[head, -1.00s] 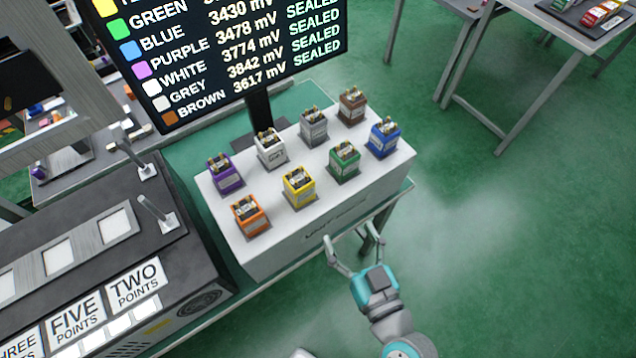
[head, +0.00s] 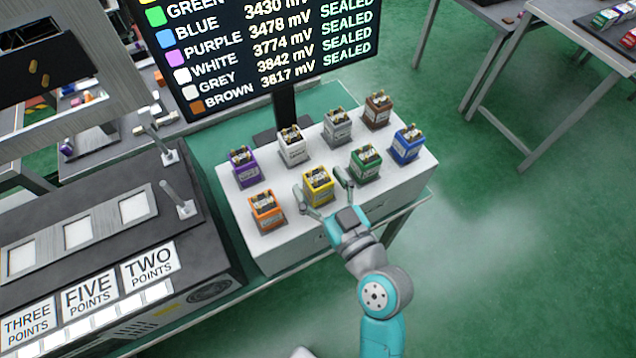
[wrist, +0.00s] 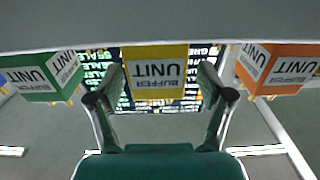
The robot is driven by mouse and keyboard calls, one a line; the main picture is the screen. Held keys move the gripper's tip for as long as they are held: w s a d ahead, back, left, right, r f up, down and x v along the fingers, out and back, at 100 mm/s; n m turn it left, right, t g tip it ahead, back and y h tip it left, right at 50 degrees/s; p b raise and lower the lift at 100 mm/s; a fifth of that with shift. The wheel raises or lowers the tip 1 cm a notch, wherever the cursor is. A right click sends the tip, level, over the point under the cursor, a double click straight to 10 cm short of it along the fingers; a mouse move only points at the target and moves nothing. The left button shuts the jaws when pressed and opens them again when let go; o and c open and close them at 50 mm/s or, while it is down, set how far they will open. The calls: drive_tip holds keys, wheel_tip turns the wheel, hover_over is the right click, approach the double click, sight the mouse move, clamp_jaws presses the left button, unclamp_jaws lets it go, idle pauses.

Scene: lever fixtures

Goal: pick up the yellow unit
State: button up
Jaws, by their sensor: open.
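The yellow unit (head: 318,187) stands upright in the front row on the white box, between the orange unit and the green unit. In the wrist view the yellow unit (wrist: 157,72) appears upside down, centred between my fingers, with its "BUFFER UNIT" label facing the camera. My gripper (head: 323,198) is open at the front of the yellow unit, one finger toward its left side and one toward its right. In the wrist view my gripper (wrist: 160,85) has its fingertips on either side of the unit. I cannot tell whether they touch it.
The orange unit (head: 265,211) is close on the left and the green unit (head: 365,163) close on the right. Purple (head: 243,166), white (head: 292,146), grey (head: 338,126), brown (head: 377,110) and blue (head: 407,144) units share the white box (head: 290,245). A screen (head: 270,45) stands behind.

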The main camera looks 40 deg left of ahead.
sight(312, 171)
drive_tip(key=shift+x, duration=1.85)
drive_tip(key=shift+w+d+f, duration=0.1)
drive_tip(key=c, duration=1.4)
